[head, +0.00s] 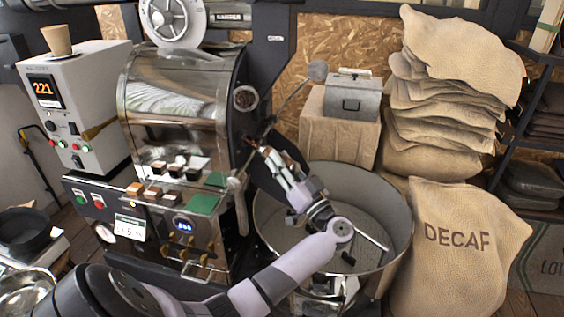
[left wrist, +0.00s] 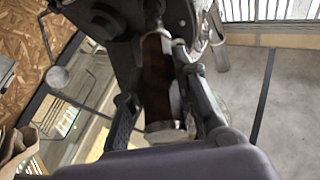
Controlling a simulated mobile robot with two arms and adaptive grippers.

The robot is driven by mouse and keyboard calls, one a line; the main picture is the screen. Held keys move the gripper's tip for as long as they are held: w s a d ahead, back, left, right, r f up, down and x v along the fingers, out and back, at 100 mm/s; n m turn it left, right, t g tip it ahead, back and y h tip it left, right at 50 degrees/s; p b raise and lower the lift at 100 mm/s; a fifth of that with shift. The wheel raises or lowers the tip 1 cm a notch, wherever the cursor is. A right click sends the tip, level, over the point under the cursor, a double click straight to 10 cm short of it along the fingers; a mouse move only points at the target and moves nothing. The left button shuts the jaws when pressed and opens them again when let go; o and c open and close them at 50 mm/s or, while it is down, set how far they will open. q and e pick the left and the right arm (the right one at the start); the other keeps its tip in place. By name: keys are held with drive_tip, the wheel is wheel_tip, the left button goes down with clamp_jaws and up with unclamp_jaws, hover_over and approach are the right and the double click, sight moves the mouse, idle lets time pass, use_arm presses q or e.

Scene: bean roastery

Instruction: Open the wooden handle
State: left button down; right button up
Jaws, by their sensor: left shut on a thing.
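The wooden handle (left wrist: 157,78) is a dark brown grip on a metal stem at the front of the roaster. In the left wrist view it lies between the two fingers of my left gripper (left wrist: 160,112), which is shut on it. In the head view my left gripper (head: 273,163) reaches up to the roaster's front plate, above the round cooling tray; its fingers hide most of the handle there. My right gripper is in neither view.
The steel roaster (head: 175,100) stands left of my gripper. The round metal cooling tray (head: 390,215) lies below my arm. A rod with a grey ball (head: 317,70) sticks out close by. A DECAF sack (head: 455,270) and stacked sacks (head: 440,100) stand right.

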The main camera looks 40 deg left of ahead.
use_arm(q)
drive_tip(key=shift+d+r+p, duration=0.1)
drive_tip(key=shift+d+p, duration=0.65)
drive_tip(key=shift+d, duration=0.1)
drive_tip(key=shift+s+d, duration=0.1)
drive_tip(key=shift+d, duration=0.4)
drive_tip(key=c, duration=1.3)
unclamp_jaws()
drive_tip(key=v, duration=1.2)
